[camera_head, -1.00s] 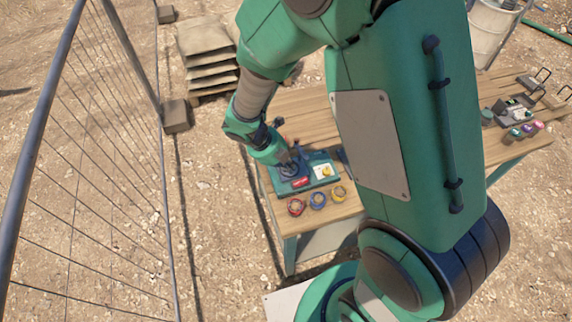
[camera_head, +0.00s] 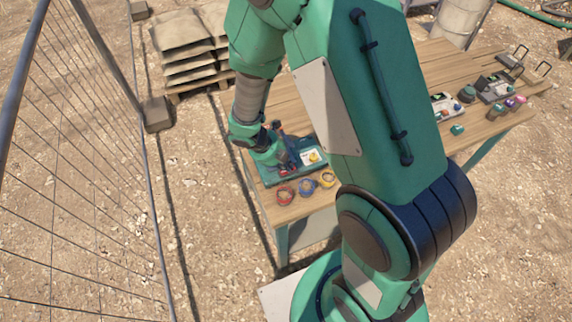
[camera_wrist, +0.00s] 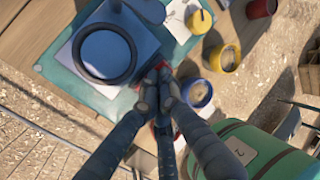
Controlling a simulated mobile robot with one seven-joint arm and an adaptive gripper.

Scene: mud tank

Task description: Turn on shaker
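The shaker (camera_wrist: 75,48) is a dark blue box with a round ringed top on a teal base (camera_head: 268,180) at the table's near left corner. A white panel with a yellow knob (camera_wrist: 200,21) sits beside it and also shows in the head view (camera_head: 313,156). My gripper (camera_wrist: 160,88) has its fingertips together in the wrist view, over the front edge of the teal base. A red part (camera_wrist: 162,68) shows right at the fingertips; whether they touch it I cannot tell. The fingers hide part of the base's front edge, and I see nothing held.
Red (camera_head: 286,194), blue (camera_head: 308,187) and yellow (camera_head: 328,180) round cups stand close in front of the base. The wooden table (camera_head: 425,62) carries more small items at right. A wire fence (camera_head: 75,170) stands at left, and stacked sacks (camera_head: 187,45) lie behind.

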